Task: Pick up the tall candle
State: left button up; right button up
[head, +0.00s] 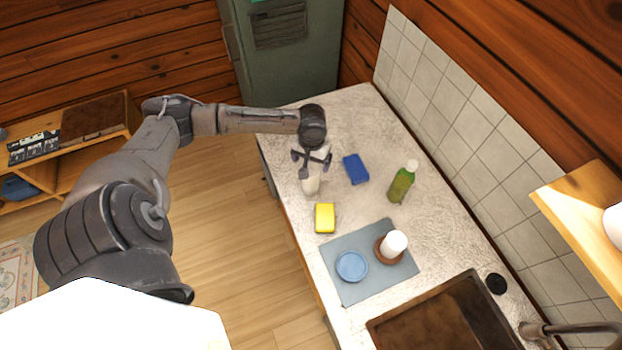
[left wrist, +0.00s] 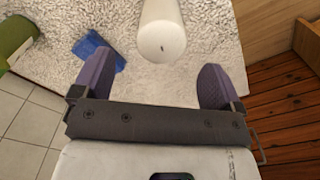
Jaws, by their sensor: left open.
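The tall candle (head: 311,185) is white and stands on the counter near its left edge. In the left wrist view the candle (left wrist: 161,30) shows its round top with a small dark wick, and its far end runs out of the picture. My left gripper (head: 311,160) is above the candle and partly covers it in the head view. In the left wrist view its two purple-grey fingers (left wrist: 155,75) are spread wide, with the candle's top just beyond the gap between them. Nothing is held. My right gripper is not in view.
A blue sponge (head: 355,169) and a green bottle (head: 401,184) stand right of the candle, a yellow sponge (head: 325,218) in front. A grey mat (head: 345,290) bears a blue dish (head: 351,266) and a shorter white candle (head: 394,243) on a brown base.

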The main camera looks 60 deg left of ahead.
aim_at(311, 169)
pick_arm(q)
jog(key=shift+a+f, duration=0.15)
jog(key=shift+f, duration=3.65)
jog(key=c, duration=1.2)
